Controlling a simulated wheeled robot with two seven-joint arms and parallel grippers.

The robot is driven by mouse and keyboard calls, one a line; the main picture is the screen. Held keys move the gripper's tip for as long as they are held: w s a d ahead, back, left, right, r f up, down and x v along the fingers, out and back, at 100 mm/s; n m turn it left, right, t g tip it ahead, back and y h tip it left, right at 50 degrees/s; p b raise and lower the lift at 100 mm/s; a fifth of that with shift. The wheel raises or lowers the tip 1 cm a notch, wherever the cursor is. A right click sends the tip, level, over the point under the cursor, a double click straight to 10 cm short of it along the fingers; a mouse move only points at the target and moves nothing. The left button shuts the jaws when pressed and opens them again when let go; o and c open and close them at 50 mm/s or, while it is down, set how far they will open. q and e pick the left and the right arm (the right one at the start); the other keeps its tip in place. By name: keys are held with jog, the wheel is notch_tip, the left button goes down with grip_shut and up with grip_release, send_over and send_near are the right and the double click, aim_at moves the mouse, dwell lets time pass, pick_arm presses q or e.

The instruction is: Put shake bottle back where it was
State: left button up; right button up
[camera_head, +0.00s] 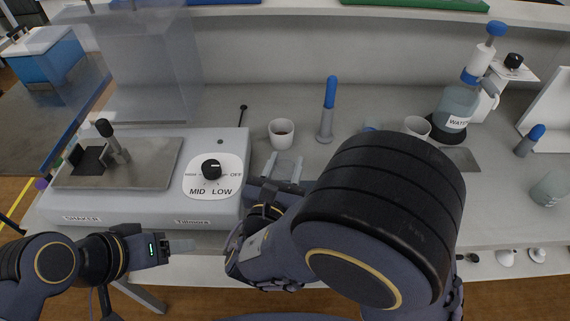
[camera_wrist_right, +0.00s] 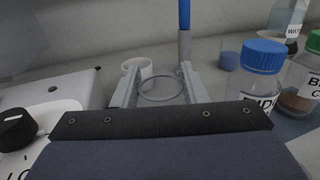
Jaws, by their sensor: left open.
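No bottle marked as the shake bottle can be made out. My right gripper (camera_head: 283,170) is at the front right corner of the shaker, pointing away towards a white cup. In the right wrist view its two fingers (camera_wrist_right: 160,88) stand apart, with a thin round rim between them. I cannot tell whether that rim belongs to a clear vessel. The shaker (camera_head: 150,205) has a metal plate with a black holder (camera_head: 88,160) and a black-knobbed clamp (camera_head: 112,148), with no bottle visible there. My left gripper (camera_head: 182,246) is open and empty in front of the shaker.
A white cup (camera_head: 281,133) with dark contents and a blue-topped tool (camera_head: 327,110) stand behind my right gripper. A blue-capped bottle (camera_wrist_right: 262,72) and a green-capped bottle (camera_wrist_right: 302,85) stand to its right. My right arm hides much of the bench's middle.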

jog(key=shift+o, duration=1.3)
